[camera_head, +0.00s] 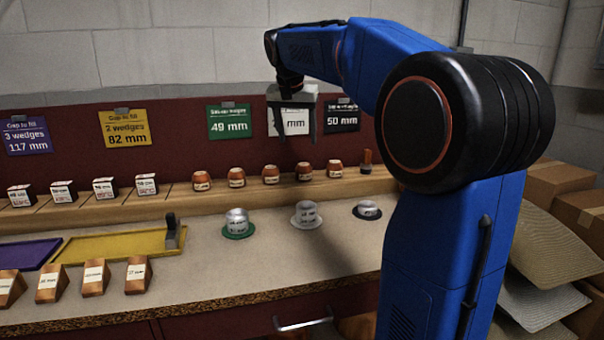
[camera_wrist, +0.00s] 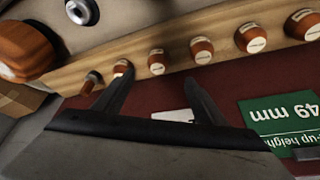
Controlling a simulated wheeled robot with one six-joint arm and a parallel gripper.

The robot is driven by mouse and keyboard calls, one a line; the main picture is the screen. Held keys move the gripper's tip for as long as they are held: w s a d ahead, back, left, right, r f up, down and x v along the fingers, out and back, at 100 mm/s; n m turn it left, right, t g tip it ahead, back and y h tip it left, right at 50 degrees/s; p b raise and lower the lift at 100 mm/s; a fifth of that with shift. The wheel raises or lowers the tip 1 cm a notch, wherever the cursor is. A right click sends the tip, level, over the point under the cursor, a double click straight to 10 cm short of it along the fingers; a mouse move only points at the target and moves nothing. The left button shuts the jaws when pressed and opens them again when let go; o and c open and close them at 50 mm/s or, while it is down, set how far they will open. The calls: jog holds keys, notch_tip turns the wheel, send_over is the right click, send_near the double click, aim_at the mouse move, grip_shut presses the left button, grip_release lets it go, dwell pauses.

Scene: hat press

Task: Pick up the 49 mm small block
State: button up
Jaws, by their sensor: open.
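Several small reddish-brown rounded blocks with white labels stand in a row on the wooden ledge, one of them a block in the middle (camera_head: 270,174). The labels are too small to read, so I cannot tell which block is the 49 mm one. The row also shows in the wrist view, with one block (camera_wrist: 157,62) just beyond the fingers. My gripper (camera_head: 293,138) is open and empty, pointing down above and behind the right part of the row. In the wrist view its fingers (camera_wrist: 158,78) are spread with nothing between them; one tip overlaps the end block (camera_wrist: 122,68).
A green 49 mm sign (camera_head: 229,121) hangs on the red back panel. Metallic hat shapes on green (camera_head: 237,224), white (camera_head: 306,215) and dark (camera_head: 367,210) brims stand on the counter. A yellow tray (camera_head: 110,246) and wooden wedges (camera_head: 138,275) lie left.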

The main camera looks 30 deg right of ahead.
aim_at(303, 165)
jog(key=x, duration=0.8)
jog(key=shift+f, duration=0.2)
jog(key=shift+d+x, duration=0.15)
jog(key=shift+x, duration=1.2)
jog(key=shift+d+x, duration=0.2)
jog(key=shift+x, duration=1.1)
jog(key=shift+w+r, duration=0.1)
jog(key=shift+r, duration=0.05)
jog(key=c, duration=1.2)
